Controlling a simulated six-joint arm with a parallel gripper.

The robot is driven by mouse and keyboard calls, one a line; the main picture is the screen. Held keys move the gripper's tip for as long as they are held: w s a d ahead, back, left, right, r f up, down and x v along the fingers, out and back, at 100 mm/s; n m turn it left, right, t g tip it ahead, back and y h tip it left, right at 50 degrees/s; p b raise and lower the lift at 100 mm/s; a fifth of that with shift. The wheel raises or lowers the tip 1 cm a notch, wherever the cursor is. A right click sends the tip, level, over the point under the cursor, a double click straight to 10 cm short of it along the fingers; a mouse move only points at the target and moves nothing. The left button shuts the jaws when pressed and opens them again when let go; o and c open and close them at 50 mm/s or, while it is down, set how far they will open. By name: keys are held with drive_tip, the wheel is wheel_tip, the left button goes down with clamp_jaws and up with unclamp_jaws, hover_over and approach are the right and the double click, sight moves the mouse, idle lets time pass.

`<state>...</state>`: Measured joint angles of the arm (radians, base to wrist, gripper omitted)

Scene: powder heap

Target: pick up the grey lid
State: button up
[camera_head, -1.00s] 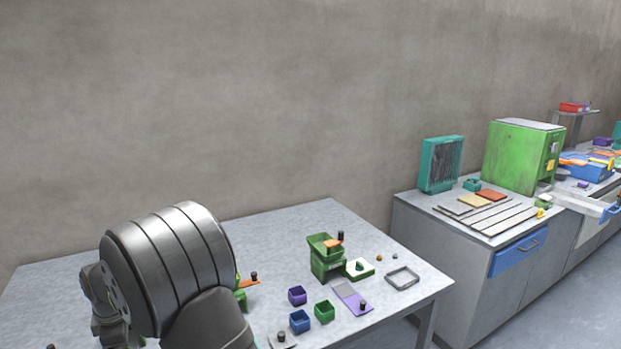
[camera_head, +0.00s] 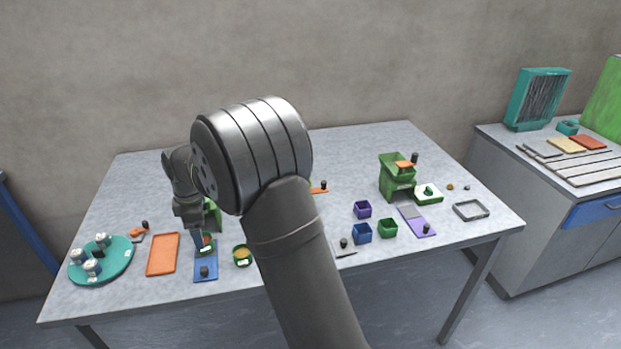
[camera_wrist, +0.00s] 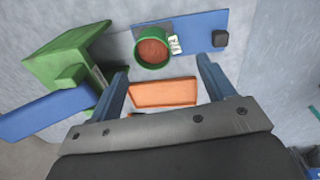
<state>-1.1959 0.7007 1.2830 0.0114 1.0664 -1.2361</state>
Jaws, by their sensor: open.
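A small flat grey piece with a black knob, which looks like the grey lid (camera_head: 346,252), lies near the table's front edge, right of my arm. My forearm partly covers its left side. I cannot make it out in the wrist view. My gripper (camera_head: 199,238) is well to its left, pointing down over the table beside a green cup. In the wrist view my gripper (camera_wrist: 165,80) has its blue fingers apart, with an orange piece (camera_wrist: 163,93) showing in the gap below them. I see nothing held.
A green cup of reddish powder (camera_wrist: 152,52) stands by a blue plate with a black knob (camera_head: 205,267). An orange tray (camera_head: 163,254) and teal round tray (camera_head: 112,262) lie left. Blue (camera_head: 362,234) and green (camera_head: 387,229) boxes stand right of the lid.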

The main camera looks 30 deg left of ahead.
drive_tip(key=w+d+r+m+h, duration=0.1)
drive_tip(key=w+d+r+m, duration=0.3)
drive_tip(key=w+r+m, duration=0.4)
drive_tip(key=w+d+r+m, duration=0.35)
drive_tip(key=w+r, duration=0.25)
drive_tip(key=w, duration=0.4)
drive_tip(key=shift+n, duration=0.25)
drive_tip(key=f, duration=1.7)
drive_tip(key=shift+s+d, duration=0.1)
drive_tip(key=shift+d, duration=0.2)
drive_tip(key=shift+r, duration=0.1)
drive_tip(key=c, duration=1)
